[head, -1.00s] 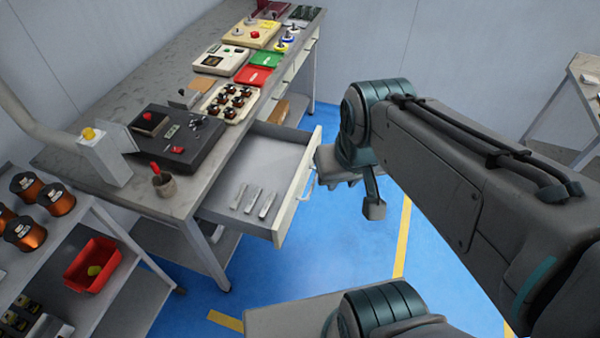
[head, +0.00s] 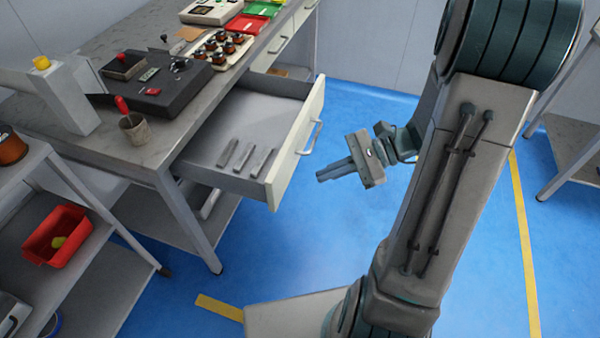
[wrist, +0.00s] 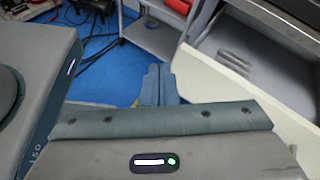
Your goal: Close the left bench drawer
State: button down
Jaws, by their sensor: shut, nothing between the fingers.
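The left bench drawer (head: 238,122) stands pulled out from the bench in the head view, with several small metal pieces lying in it. Its cream front (head: 296,150) carries a pale bar handle (head: 314,138) facing my arm. My gripper (head: 320,176) is shut and empty. It is in front of the drawer front, a little right of and below the handle, with a visible gap, and its fingers point left toward the front. In the wrist view my fingers (wrist: 160,84) show beside the drawer's cream front (wrist: 245,85), and the grey drawer inside (wrist: 275,45) is at upper right.
The bench top (head: 187,148) holds a black device (head: 155,88), a cup with a red-handled tool (head: 133,128) and a coil tray (head: 218,48). A shelf rack with a red bin (head: 57,236) stands at left. Blue floor (head: 300,245) before the drawer is clear.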

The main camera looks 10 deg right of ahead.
jog(key=w+d+f+m+t+y+b, duration=0.1)
jog(key=w+d+f+m+t+b, duration=0.25)
jog(key=f, duration=0.25)
jog(key=w+d+f+m+t+y+b, duration=0.1)
jog(key=w+d+f+m+t+b, duration=0.15)
jog(key=d+f+m+t, duration=0.35)
jog(key=b, duration=0.3)
send_near(291, 164)
jog(key=shift+n+g, duration=0.35)
jog(key=shift+g, duration=0.1)
jog(key=x, duration=0.6)
jog(key=shift+w+a+r, duration=0.2)
jog(key=shift+a+r, duration=0.15)
jog(key=shift+r, duration=0.05)
jog(key=shift+p, duration=0.3)
